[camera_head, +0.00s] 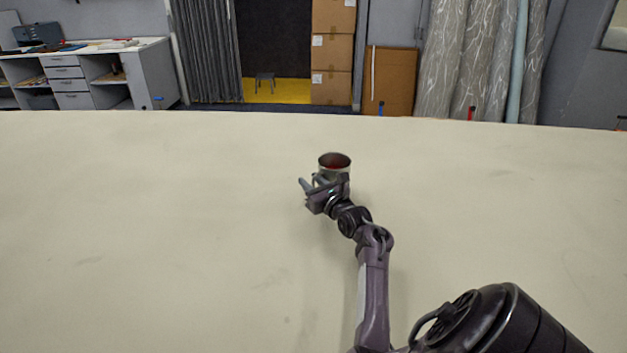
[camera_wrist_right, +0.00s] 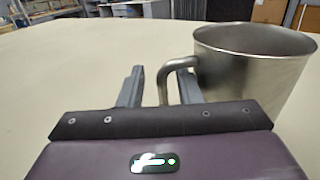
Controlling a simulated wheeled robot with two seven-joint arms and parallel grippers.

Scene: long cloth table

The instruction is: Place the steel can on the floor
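The steel can (camera_head: 334,163) stands upright on the cloth table (camera_head: 180,200), near the middle of the head view. Its inside looks dark red there. In the right wrist view the steel can (camera_wrist_right: 255,75) is a grey metal mug with a curved handle at its left side. My right gripper (camera_head: 313,182) is at the near left side of the can. In the wrist view the right gripper (camera_wrist_right: 160,75) has its fingers apart, with the handle between them, close to the right finger. Contact cannot be told. My left gripper is not in view.
The table top is clear around the can. Beyond its far edge stand a desk with drawers (camera_head: 70,85), stacked cardboard boxes (camera_head: 332,50), a small stool (camera_head: 264,82) and tall fabric rolls (camera_head: 470,60). The floor right behind the table is mostly hidden.

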